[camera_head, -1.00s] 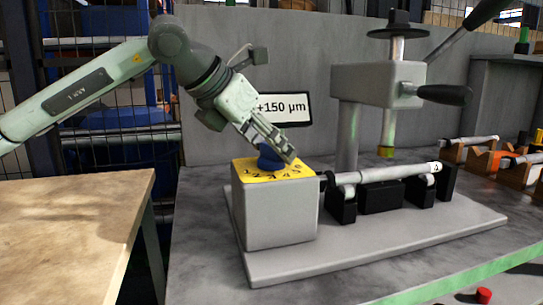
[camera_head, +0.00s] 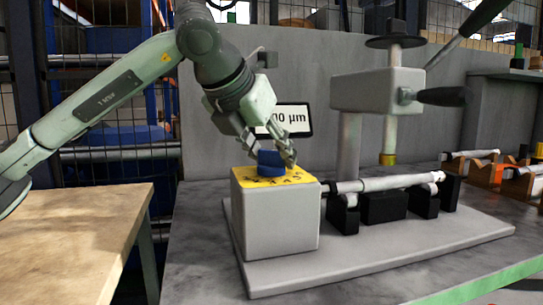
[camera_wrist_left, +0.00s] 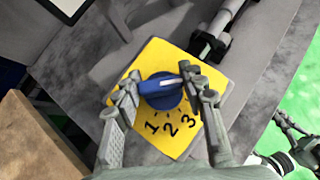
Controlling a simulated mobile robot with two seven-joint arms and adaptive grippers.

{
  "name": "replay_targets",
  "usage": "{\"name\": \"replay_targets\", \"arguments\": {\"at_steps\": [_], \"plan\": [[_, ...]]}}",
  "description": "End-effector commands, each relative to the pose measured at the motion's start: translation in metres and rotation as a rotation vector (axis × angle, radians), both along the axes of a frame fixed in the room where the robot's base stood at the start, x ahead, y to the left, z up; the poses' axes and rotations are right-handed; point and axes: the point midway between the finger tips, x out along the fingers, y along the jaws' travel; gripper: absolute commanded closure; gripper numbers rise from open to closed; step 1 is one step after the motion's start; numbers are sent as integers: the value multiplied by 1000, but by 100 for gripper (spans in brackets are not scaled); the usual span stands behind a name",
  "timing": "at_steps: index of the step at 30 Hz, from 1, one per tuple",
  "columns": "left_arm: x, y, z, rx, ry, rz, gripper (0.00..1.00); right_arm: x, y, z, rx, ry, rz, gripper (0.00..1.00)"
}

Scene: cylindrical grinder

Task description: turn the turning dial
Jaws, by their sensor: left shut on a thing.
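The turning dial (camera_head: 268,163) is a blue knob on a yellow numbered plate (camera_head: 300,177), on top of a grey box (camera_head: 275,222). In the left wrist view the dial (camera_wrist_left: 160,92) has a white pointer line towards the right finger, and the numbers 1, 2 and 3 show below it. My left gripper (camera_head: 272,158) reaches down from above and is shut on the dial, one finger on each side. The fingers hide part of the dial and some numbers. A display (camera_head: 291,120) behind reads a value ending in "00 µm"; the arm covers its left part.
A grey press-like column (camera_head: 380,90) with black handles stands right of the dial. A white shaft (camera_head: 390,183) lies on black supports beside the box. Wooden holders (camera_head: 484,172) with rods sit at far right. A wooden table (camera_head: 80,225) is at left.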

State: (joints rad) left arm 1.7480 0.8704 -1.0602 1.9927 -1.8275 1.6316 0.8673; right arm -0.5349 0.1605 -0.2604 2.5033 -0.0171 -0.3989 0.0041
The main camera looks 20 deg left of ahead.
Motion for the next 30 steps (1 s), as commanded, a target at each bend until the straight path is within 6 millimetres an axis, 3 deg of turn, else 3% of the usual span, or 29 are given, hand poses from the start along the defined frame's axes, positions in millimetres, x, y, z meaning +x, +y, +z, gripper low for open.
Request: {"name": "replay_targets", "arguments": {"at_steps": [10, 11, 16, 25, 30], "plan": [[0, 0, 1, -1, -2, 2, 88, 0, 0, 1, 2, -4, 1, 100], [0, 0, 1, -1, -2, 2, 57, 0, 0, 1, 2, -4, 1, 100], [0, 0, 1, 0, -2, 1, 38, 0, 0, 1, 2, -4, 1, 100], [-1, 0, 1, 0, -1, 1, 38, 0, 0, 0, 0, 0, 0, 100], [-13, 2, 15, -1, -5, 0, 38, 0, 0, 0, 0, 0, 0, 100]]}}
